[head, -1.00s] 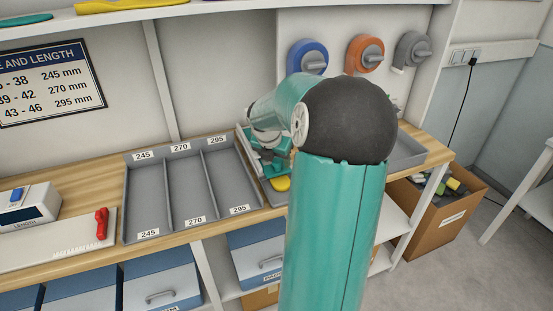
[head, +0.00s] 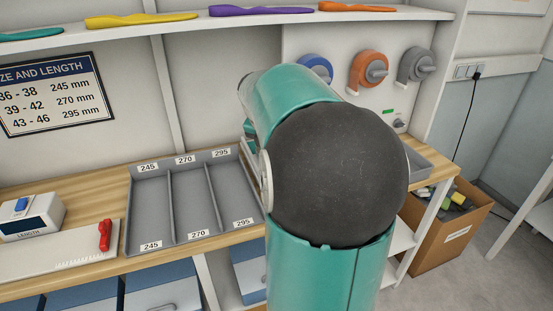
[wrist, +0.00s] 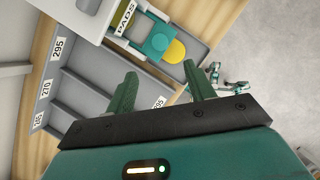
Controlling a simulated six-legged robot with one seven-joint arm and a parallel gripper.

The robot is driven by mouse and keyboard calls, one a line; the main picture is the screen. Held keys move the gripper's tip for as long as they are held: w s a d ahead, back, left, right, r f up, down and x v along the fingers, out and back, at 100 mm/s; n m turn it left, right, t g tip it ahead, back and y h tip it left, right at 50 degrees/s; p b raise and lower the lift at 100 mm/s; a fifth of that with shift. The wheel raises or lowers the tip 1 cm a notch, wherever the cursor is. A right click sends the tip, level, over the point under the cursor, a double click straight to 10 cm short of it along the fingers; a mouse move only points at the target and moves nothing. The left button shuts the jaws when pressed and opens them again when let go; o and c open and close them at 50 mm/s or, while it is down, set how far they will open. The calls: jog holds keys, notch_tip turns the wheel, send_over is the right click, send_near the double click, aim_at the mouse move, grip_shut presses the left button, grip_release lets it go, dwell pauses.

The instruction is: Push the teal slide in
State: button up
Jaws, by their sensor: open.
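The teal slide (wrist: 156,43) shows at the top of the wrist view, sticking out of a white dispenser (wrist: 122,24) marked PADS. A yellow rounded pad (wrist: 174,52) lies at its outer end. My gripper (wrist: 160,70) is open and empty, its two green fingers pointing towards the slide and pad. The fingers appear apart from both; the exact gap is hard to tell. In the head view my arm hides the slide, the pad and the gripper.
A grey tray (head: 171,204) with compartments marked 245, 270 and 295 lies on the wooden bench, left of my arm. A length gauge (head: 103,236) with a red handle is further left. Coloured dials (head: 374,69) are on the back panel. A cardboard box (head: 448,236) stands right.

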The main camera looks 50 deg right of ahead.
jog(key=shift+a+r, duration=0.25)
jog(key=shift+r, duration=0.25)
jog(key=shift+s+f, duration=0.1)
jog(key=shift+s, duration=0.15)
jog(key=c, duration=0.5)
jog(key=s+f+m, duration=0.1)
jog(key=s+f+m+y, duration=0.1)
jog(key=shift+s+d+y, duration=0.1)
jog(key=shift+s+y, duration=0.2)
jog(key=shift+s, duration=0.05)
grip_shut()
jog(key=s+d+f+m+t+y, duration=0.1)
jog(key=s+f+m+t+y, duration=0.15)
jog(key=s+m+t, duration=0.5)
jog(key=w+f, duration=0.1)
jog(key=f, duration=0.1)
jog(key=w+f+m+g, duration=0.1)
jog(key=w+f, duration=0.1)
jog(key=f, duration=0.1)
jog(key=w+f+m, duration=0.1)
jog(key=w+f, duration=0.1)
jog(key=shift+d+f+m+g, duration=0.15)
jog(key=shift+m+g, duration=0.1)
jog(key=w, duration=0.1)
jog(key=d, duration=0.1)
jog(key=w+d, duration=0.1)
jog(key=shift+w+f, duration=0.25)
jog(key=shift+w, duration=0.1)
jog(key=shift+w+d, duration=0.3)
